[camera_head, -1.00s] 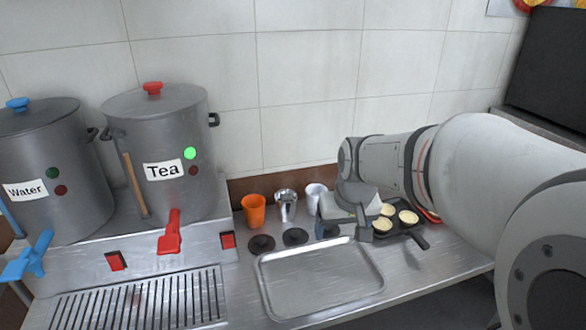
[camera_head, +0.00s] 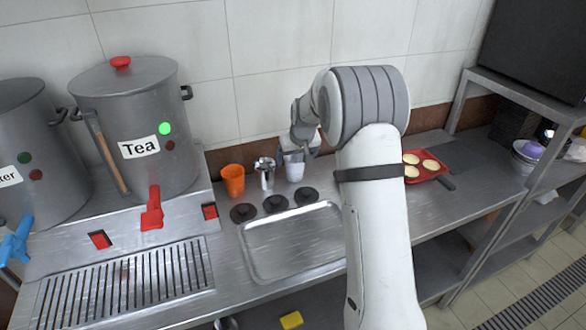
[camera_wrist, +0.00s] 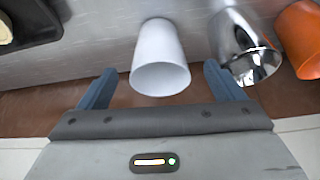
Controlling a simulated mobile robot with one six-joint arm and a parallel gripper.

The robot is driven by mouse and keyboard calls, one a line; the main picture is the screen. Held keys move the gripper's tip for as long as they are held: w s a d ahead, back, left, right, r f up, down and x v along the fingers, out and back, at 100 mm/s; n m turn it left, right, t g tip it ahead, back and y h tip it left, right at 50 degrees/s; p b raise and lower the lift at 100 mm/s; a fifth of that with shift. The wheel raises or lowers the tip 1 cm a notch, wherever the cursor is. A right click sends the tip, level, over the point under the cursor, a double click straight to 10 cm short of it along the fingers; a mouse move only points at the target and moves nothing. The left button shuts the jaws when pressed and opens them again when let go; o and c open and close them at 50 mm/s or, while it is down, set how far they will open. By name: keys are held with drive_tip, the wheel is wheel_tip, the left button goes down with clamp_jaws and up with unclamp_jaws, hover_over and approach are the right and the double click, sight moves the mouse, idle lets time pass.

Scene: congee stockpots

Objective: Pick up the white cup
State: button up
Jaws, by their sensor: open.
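The white cup (camera_wrist: 160,50) shows in the wrist view, between and just beyond the two blue fingers of my gripper (camera_wrist: 156,88). My gripper is open, with a finger on each side of the cup and gaps visible on both sides. In the head view the white cup (camera_head: 294,172) stands on the steel counter, right of a shiny metal cup (camera_head: 265,172). My gripper (camera_head: 293,155) is above and behind it there, partly hidden by my wrist.
The metal cup (camera_wrist: 240,50) is close to the right finger in the wrist view, with an orange cup (camera_wrist: 300,40) beyond it. Black lids (camera_head: 275,204) and a metal tray (camera_head: 295,243) lie in front. A red pan of pastries (camera_head: 425,167) is at right.

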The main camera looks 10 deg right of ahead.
drive_tip(key=shift+w+p+x, duration=0.2)
drive_tip(key=shift+p+x, duration=0.1)
drive_tip(key=shift+x, duration=0.9)
drive_tip(key=shift+w+p+x, duration=0.15)
drive_tip(key=shift+p+x, duration=0.1)
drive_tip(key=shift+x, duration=0.9)
drive_tip(key=shift+r, duration=0.2)
drive_tip(key=shift+c, duration=0.2)
drive_tip(key=c, duration=1)
